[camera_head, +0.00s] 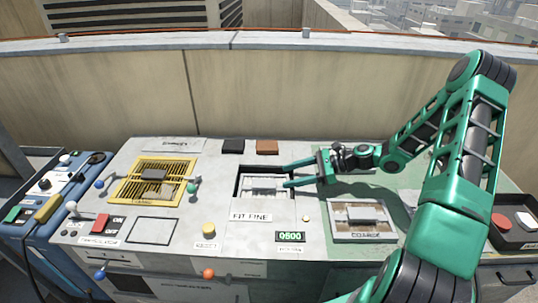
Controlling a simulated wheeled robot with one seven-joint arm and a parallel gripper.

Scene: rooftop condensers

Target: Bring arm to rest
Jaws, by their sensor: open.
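My green gripper (288,175) reaches in from the right over the grey bench top. Its two fingers point left and stand apart, with nothing seen between them. The fingertips are over or beside the right edge of a dark rectangular slot (239,183). A light grey slatted piece (264,186) lies in this slot, behind the "FIT FINE" label. I cannot tell whether a fingertip touches it. My arm bends up and back on the right side of the picture.
A yellow grille (132,188) is at left, with a knob beside it. A panel marked "COARSE" (343,232) lies under my arm. Black (233,146) and brown (267,147) blocks stand at the back. A blue case (32,245) is far left, a dark button box (515,239) far right.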

